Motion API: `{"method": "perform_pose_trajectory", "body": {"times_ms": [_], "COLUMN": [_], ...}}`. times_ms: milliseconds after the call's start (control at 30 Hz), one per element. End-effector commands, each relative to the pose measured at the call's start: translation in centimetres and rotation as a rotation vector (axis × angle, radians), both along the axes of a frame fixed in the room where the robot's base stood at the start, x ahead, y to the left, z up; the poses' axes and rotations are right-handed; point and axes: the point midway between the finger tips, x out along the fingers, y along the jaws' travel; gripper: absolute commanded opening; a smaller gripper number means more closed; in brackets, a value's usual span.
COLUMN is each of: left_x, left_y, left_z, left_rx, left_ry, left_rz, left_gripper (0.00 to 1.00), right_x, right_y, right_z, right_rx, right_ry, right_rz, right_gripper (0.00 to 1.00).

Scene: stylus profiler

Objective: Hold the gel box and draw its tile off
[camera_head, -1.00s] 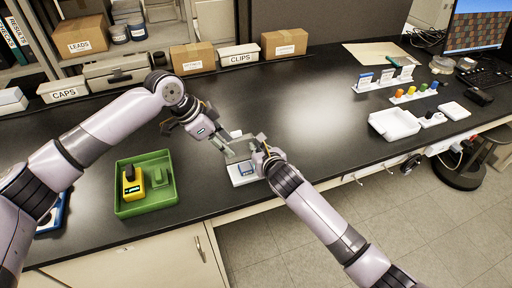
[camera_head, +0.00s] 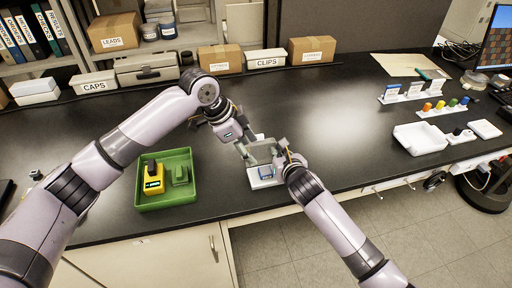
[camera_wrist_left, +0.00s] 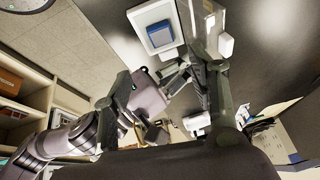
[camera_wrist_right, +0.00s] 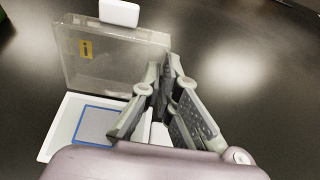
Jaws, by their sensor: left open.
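The gel box has a white base (camera_head: 262,182) near the table's front edge, with a blue square tile (camera_head: 266,172) on it. A clear upright panel (camera_wrist_right: 115,62) with a yellow label and white tab stands behind the base; the tile (camera_wrist_right: 97,124) lies in front of it. My left gripper (camera_head: 243,148) is open at the box's left side; in the left wrist view its fingers (camera_wrist_left: 168,88) are wide apart. My right gripper (camera_head: 281,152) is at the panel's right edge. In the right wrist view its fingertips (camera_wrist_right: 172,68) come close together there; whether they grip it is unclear.
A green tray (camera_head: 141,203) with a yellow device (camera_head: 153,178) stands left of the box. A white tray (camera_head: 420,140) and small racks (camera_head: 408,97) are at the right. Boxes line the back. The table's middle right is clear.

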Motion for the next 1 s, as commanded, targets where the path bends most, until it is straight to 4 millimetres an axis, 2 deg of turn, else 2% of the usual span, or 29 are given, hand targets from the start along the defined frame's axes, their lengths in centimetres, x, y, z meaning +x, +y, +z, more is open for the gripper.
{"method": "perform_pose_trajectory", "body": {"times_ms": [167,267,700,1000], "left_x": [-0.3,-0.1,1.4,2.1], "left_y": [0.1,0.0,-2.8,-3.9], "left_z": [0.1,-0.4,-7.5,-10.4], "left_rx": [0.043,0.05,0.05,0.05], "left_ry": [-0.034,-0.038,-0.037,-0.039], "left_rz": [-0.026,-0.027,-0.026,-0.026], "left_gripper": [0.56,0.56,0.56,0.56], "right_x": [0.0,0.0,0.0,0.0], "right_y": [0.0,0.0,0.0,0.0], "right_z": [-0.1,-0.1,0.0,0.0], "right_rx": [-0.001,0.0,0.0,0.0], "right_ry": [0.002,0.001,0.001,0.001], "right_rz": [0.0,0.0,0.0,0.0], "right_gripper": [0.0,0.0,0.0,0.0]}}
